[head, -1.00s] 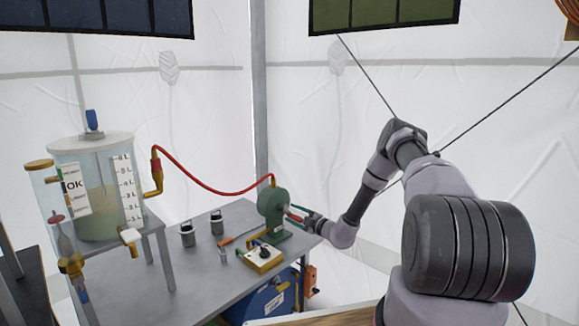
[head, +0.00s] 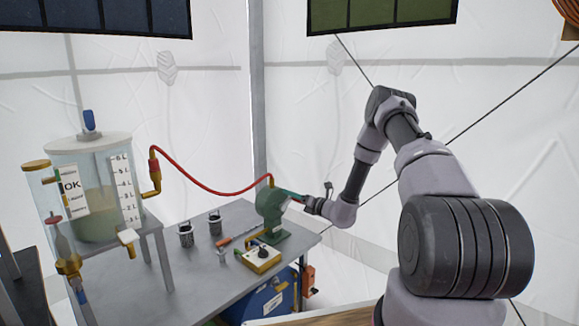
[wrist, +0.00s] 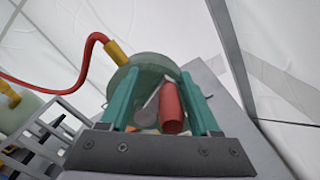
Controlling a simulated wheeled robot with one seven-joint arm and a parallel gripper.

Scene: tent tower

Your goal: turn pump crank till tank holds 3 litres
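The green pump (head: 272,205) stands on the grey table. Its crank has a red handle (wrist: 172,108), which shows in the wrist view between the teal fingers of my gripper (wrist: 162,100). The fingers are spread, with a gap to the left of the handle; the handle is nearer the right finger. In the head view my gripper (head: 292,196) is at the pump's right side and hides the handle. The clear tank (head: 95,165) at left holds greenish liquid under a beige surface. Its white litre scale (head: 126,190) is small, so I cannot read the exact level.
A red hose (head: 205,189) joins tank and pump. A yellow box with a dark knob (head: 262,258), two small dark canisters (head: 186,236) and a screwdriver-like tool (head: 237,234) lie near the pump. A clear cylinder with an OK label (head: 72,188) stands before the tank. The table's front left is clear.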

